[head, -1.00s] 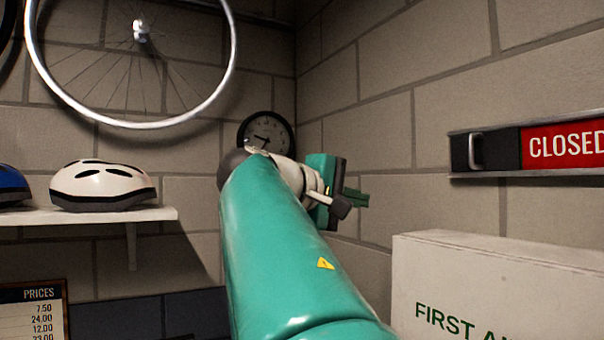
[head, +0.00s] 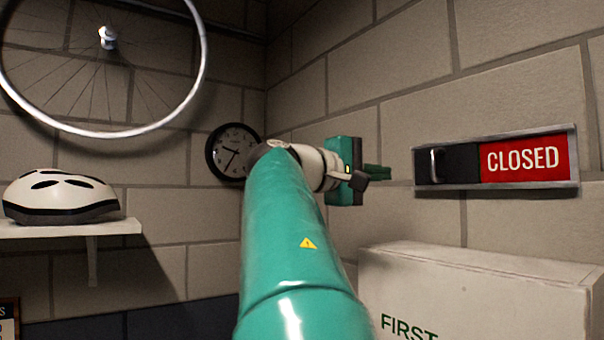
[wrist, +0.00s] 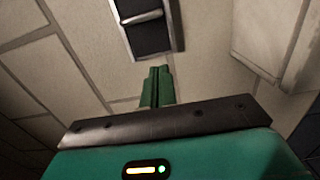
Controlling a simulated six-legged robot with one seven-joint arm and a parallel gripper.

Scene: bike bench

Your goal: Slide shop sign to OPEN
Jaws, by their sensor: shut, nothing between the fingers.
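The shop sign (head: 523,159) is on the right wall in the head view. It reads CLOSED in white on red, at the right part of a metal frame. A black slider (head: 461,164) with a silver handle (head: 435,163) covers the left part of the frame. My gripper (head: 389,172) is shut and empty, to the left of the handle and apart from it. In the wrist view the gripper fingers (wrist: 158,82) point toward the lower end of the sign frame, and the handle (wrist: 141,17) and black slider (wrist: 151,38) show beyond them.
A white first aid box (head: 470,295) stands below the sign. A shelf (head: 75,228) with a white helmet (head: 62,197) is at left. A wall clock (head: 232,152) and a hanging wheel (head: 108,40) are behind my arm. The wall around the sign is bare.

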